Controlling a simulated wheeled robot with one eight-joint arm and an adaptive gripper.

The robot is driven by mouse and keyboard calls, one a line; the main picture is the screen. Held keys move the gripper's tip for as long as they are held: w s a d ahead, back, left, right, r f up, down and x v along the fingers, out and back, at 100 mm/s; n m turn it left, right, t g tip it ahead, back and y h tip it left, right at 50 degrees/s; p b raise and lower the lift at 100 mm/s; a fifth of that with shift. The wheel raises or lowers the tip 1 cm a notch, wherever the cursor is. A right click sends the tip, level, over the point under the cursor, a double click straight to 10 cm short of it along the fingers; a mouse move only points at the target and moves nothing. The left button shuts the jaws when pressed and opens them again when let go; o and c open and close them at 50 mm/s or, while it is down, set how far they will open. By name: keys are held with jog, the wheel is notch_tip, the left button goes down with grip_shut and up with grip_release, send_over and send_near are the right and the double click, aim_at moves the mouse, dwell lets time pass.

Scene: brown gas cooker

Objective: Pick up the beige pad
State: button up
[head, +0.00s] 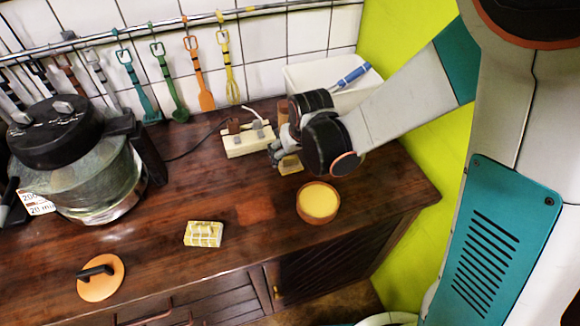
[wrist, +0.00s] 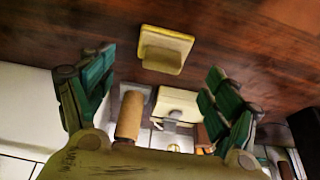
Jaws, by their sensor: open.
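The beige pad (head: 290,165) lies on the dark wooden counter, partly hidden by my gripper (head: 281,150) in the head view. In the wrist view the pad (wrist: 165,50) is a yellowish-beige square with a raised block on it. It sits near the top middle, beyond and between the tips of my gripper (wrist: 160,66). The green fingers are spread wide on both sides, with nothing held between them. I cannot tell the exact height of the fingers above the counter.
A cream power strip (head: 247,140) lies close behind the pad. A round bowl with yellow contents (head: 319,203) stands in front, and a checkered yellow sponge (head: 203,234) lies to the left. A white bin (head: 308,78) stands at the wall. A glass cooker (head: 88,180) fills the left.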

aim_at(291, 158)
jog(key=shift+b+x, duration=1.55)
jog(key=shift+x, duration=1.2)
jog(key=shift+s+a, duration=0.1)
jog(key=shift+s, duration=0.05)
jog(key=shift+r, duration=0.1)
jog(key=shift+c, duration=0.3)
jog(key=c, duration=1.2)
notch_tip(291, 158, up, 20)
jog(key=p, duration=1.3)
jog(key=shift+p, duration=0.4)
jog(key=shift+o, duration=1.1)
